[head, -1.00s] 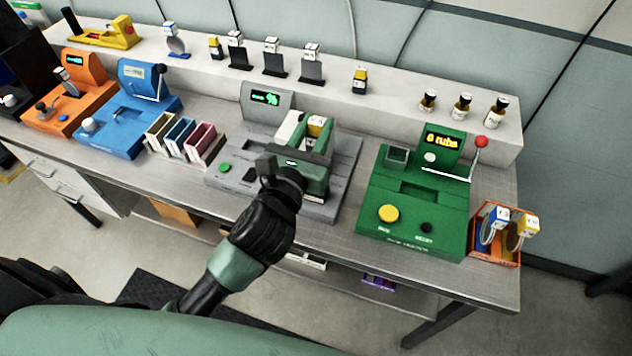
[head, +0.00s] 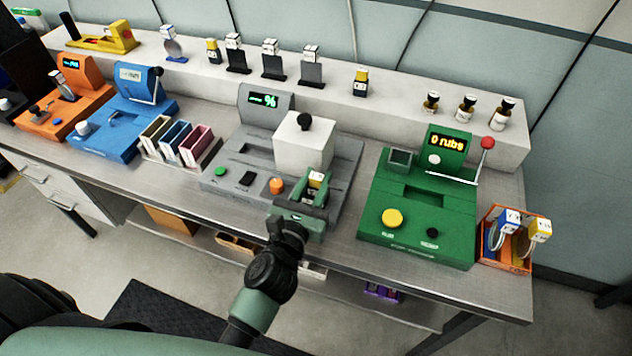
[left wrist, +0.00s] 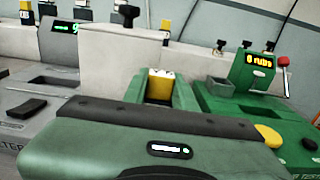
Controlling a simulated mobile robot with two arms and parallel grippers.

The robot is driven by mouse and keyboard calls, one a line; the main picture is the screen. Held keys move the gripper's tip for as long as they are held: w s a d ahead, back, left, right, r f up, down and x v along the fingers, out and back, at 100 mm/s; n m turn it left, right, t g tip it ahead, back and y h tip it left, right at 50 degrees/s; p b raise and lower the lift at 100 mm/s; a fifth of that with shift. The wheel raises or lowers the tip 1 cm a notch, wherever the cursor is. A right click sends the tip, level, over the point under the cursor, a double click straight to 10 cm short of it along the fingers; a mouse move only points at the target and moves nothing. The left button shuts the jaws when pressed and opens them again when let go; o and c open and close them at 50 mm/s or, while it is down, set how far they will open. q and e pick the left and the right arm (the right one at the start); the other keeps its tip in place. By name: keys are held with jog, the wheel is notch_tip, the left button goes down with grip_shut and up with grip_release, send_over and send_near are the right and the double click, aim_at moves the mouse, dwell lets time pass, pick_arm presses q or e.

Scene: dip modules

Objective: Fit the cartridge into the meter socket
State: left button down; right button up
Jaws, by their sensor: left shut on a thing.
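A small cartridge (head: 316,180) with a white top and yellow body is held between the fingers of my left gripper (head: 315,187). It also shows in the left wrist view (left wrist: 160,84), upright between the green fingers. The gripper is over the front right part of the grey meter (head: 228,172). The meter has a lit green display (head: 263,100). A white block with a black knob (head: 303,145) stands on the meter behind the gripper. I cannot see an open socket; the cartridge's lower end is hidden. My right gripper is not in view.
A green tester (head: 452,215) stands close on the right, with an orange bin (head: 507,262) beyond it. Coloured holders (head: 180,145) and a blue machine (head: 107,135) are on the left. Several small items stand on the back ledge (head: 330,85).

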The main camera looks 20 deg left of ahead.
pick_arm(q)
jog(key=shift+a+f, duration=0.1)
jog(key=shift+f, duration=0.05)
jog(key=c, duration=1.1)
grip_release()
